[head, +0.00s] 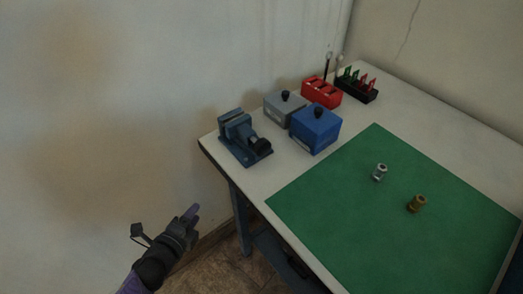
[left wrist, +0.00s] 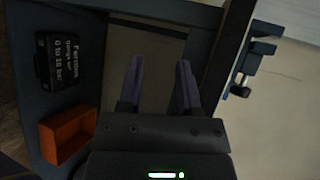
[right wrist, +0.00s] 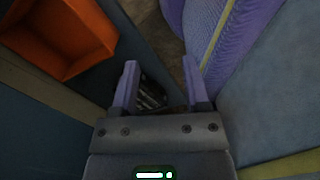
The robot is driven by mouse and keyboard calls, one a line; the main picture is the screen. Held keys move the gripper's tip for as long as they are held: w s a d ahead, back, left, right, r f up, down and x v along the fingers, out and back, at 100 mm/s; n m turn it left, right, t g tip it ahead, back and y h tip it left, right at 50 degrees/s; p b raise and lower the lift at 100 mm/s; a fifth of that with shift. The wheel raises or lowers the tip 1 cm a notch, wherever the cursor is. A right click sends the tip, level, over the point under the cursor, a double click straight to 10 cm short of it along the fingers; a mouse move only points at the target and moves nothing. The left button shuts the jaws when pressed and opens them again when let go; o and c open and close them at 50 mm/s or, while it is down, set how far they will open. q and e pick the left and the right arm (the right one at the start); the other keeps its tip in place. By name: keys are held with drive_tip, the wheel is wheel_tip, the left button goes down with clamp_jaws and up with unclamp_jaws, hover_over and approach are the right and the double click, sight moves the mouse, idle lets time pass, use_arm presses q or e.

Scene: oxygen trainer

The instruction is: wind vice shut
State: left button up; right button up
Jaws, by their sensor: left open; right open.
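A blue-grey vice (head: 236,128) stands on the near left corner of the white table, with a dark round knob or handle at its right end. In the left wrist view the vice (left wrist: 254,58) shows at the upper right, with its dark knob below it; its jaws seem to have a gap, but this is small to judge. My left gripper (head: 194,212) is off the table, lower left of the vice and apart from it. Its fingers (left wrist: 160,80) are open and empty. My right gripper (right wrist: 161,85) is open and empty, outside the head view.
Behind the vice stand a grey box (head: 284,108), a blue box (head: 315,130) and a red rack (head: 321,92). A green mat (head: 350,220) bears two small fittings. An orange bin (left wrist: 68,135) and a black labelled box (left wrist: 60,60) are below. A wall is left.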

use_arm(q)
drive_tip(key=w+d+r+m+h+b, duration=0.5)
drive_tip(key=r+m, duration=0.4)
drive_tip(key=m, duration=0.4)
drive_tip(key=m+g+h, duration=0.3)
drive_tip(key=m+h, duration=0.2)
drive_tip(key=m, duration=0.6)
approach(257, 146)
drive_tip(key=x, duration=0.2)
drive_tip(key=b+x, duration=0.1)
drive_tip(key=x, duration=0.7)
drive_tip(key=shift+w+d, duration=0.4)
drive_tip(key=shift+d, duration=0.15)
use_arm(e)
wheel_tip(257, 146, down, 7)
drive_tip(key=s+d, duration=0.1)
drive_tip(key=s, duration=0.1)
drive_tip(key=shift+d+g, duration=0.25)
drive_tip(key=shift+g, duration=0.15)
